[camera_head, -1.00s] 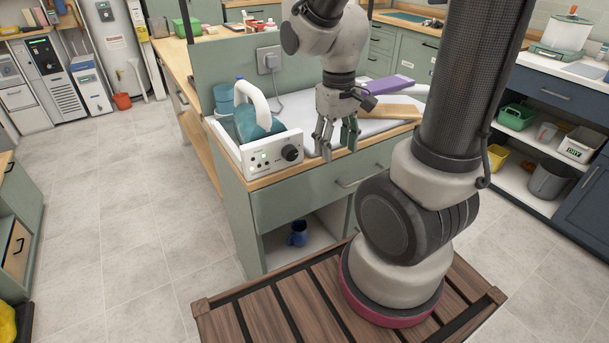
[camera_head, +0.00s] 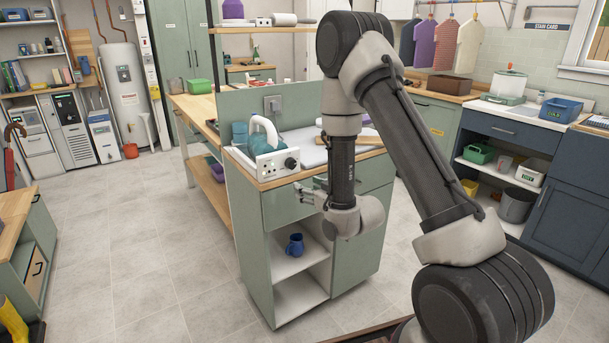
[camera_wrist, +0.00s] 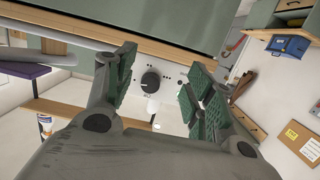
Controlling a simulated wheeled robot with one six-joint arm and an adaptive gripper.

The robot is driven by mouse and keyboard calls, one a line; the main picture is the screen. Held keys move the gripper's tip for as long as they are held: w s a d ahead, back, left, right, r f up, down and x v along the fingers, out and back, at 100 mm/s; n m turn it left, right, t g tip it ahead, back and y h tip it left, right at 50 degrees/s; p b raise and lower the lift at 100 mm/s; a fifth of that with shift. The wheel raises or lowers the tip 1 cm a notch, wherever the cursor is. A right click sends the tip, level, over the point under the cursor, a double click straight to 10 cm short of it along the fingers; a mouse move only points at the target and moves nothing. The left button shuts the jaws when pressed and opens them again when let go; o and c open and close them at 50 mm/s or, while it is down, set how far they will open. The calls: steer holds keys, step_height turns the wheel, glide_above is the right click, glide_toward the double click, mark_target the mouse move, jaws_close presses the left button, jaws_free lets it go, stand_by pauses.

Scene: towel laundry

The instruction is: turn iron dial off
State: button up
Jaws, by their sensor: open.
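The iron station (camera_head: 268,160) is a white box on the counter's front left corner, with a teal iron (camera_head: 262,140) with a white handle on it. Its round black dial (camera_head: 292,163) is on the front panel, at the right end. The dial also shows in the wrist view (camera_wrist: 151,80), between my fingers from that angle and apart from them. Its exact setting is too small to tell. My gripper (camera_head: 303,192) is open and empty in front of the cabinet, slightly below and right of the dial. Its fingers also show in the wrist view (camera_wrist: 165,68).
The wood-edged counter (camera_head: 262,184) runs below the panel, above a green drawer (camera_head: 290,203). A blue mug (camera_head: 295,244) stands on the open shelf lower down. A wall outlet (camera_head: 272,104) is behind the iron. Open tiled floor (camera_head: 160,230) lies to the left.

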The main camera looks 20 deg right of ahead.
mark_target(293, 165)
steer(key=w+r, duration=0.1)
steer(key=w, duration=0.1)
steer(key=w+a+r+t, duration=0.1)
steer(key=w, duration=0.2)
steer(key=w+a+r+t, duration=0.1)
steer(key=w+r, duration=0.1)
steer(key=w, duration=0.1)
steer(key=shift+a+y, duration=0.25)
steer(key=shift+y, duration=0.05)
steer(key=shift+c, duration=0.2)
steer(key=c, duration=1)
